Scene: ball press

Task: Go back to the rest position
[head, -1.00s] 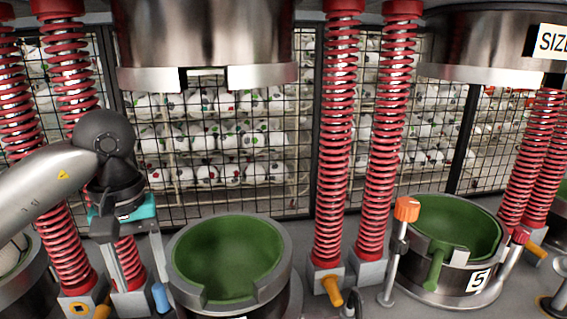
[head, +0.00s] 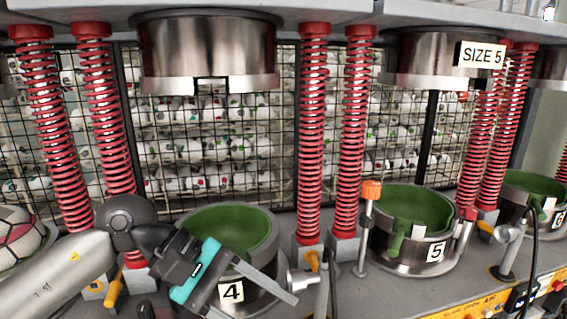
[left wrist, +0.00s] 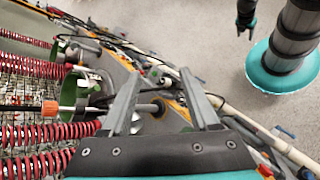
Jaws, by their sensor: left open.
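My left gripper (head: 264,307) is open and empty. In the head view it is low in front of the press cup marked 4 (head: 262,243), with its fingers slanting down to the right and covering part of the cup's front. In the left wrist view its two fingers (left wrist: 161,74) are spread with nothing between them.
Green-lined cup 5 (head: 374,240) and cup 6 (head: 555,194) stand to the right. An orange-topped post (head: 371,191) stands beside cup 5. Red springs (head: 313,130) and steel press heads (head: 205,50) stand behind. A ball (head: 18,240) sits at the left. Open floor (left wrist: 215,50) shows in the left wrist view.

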